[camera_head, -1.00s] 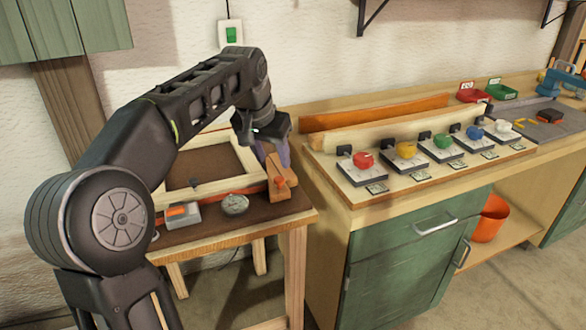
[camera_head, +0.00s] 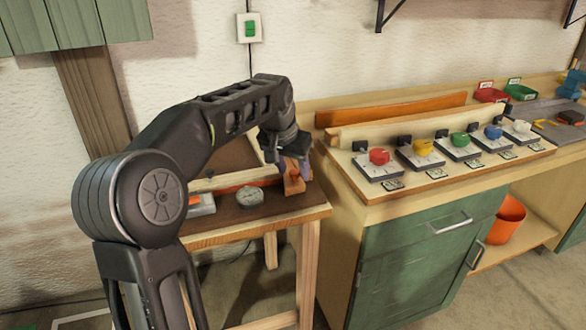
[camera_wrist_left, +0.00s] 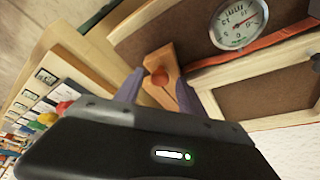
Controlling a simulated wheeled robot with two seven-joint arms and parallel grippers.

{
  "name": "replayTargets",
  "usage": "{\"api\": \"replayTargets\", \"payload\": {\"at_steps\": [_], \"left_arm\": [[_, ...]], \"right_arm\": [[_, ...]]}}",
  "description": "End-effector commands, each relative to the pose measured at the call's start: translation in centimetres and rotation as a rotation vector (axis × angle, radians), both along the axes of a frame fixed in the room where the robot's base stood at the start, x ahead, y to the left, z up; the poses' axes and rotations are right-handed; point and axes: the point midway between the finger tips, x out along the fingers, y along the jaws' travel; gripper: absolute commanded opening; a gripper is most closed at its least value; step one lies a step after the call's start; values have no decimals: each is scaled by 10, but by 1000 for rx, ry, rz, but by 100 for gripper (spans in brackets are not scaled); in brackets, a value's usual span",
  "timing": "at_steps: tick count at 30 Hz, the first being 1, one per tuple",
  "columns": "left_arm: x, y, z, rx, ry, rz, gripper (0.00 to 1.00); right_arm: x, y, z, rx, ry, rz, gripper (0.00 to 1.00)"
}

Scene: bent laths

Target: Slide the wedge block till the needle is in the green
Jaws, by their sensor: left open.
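The wedge block (camera_head: 294,180) is light wood with an orange knob and sits at the right end of the small bench. It also shows in the left wrist view (camera_wrist_left: 171,58). My left gripper (camera_head: 292,168) is open, with its purple fingers on either side of the block; whether they touch it I cannot tell. In the wrist view the gripper (camera_wrist_left: 160,90) straddles the block's knob end. The round dial gauge (camera_head: 250,196) lies left of the block; its needle shows red in the wrist view (camera_wrist_left: 238,24), but no green zone can be made out. My right gripper is out of view.
An orange-red lath (camera_head: 262,184) runs behind the gauge, along a wooden frame (camera_wrist_left: 235,85). A grey box with an orange part (camera_head: 201,203) stands left of the gauge. To the right, a board with several coloured knobs (camera_head: 440,160) sits on the green cabinet's worktop.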

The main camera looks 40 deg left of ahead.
Motion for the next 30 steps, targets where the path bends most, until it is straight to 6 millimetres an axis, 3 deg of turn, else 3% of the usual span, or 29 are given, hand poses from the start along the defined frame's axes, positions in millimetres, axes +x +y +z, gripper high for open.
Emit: {"api": "replayTargets", "payload": {"at_steps": [7, 24, 30], "left_arm": [[0, 0, -1, 0, 0, 0, 47], [0, 0, 0, 0, -1, 0, 0], [0, 0, 0, 0, -1, 0, 0]], "right_arm": [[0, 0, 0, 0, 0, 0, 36], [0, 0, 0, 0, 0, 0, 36], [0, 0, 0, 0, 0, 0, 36]]}}
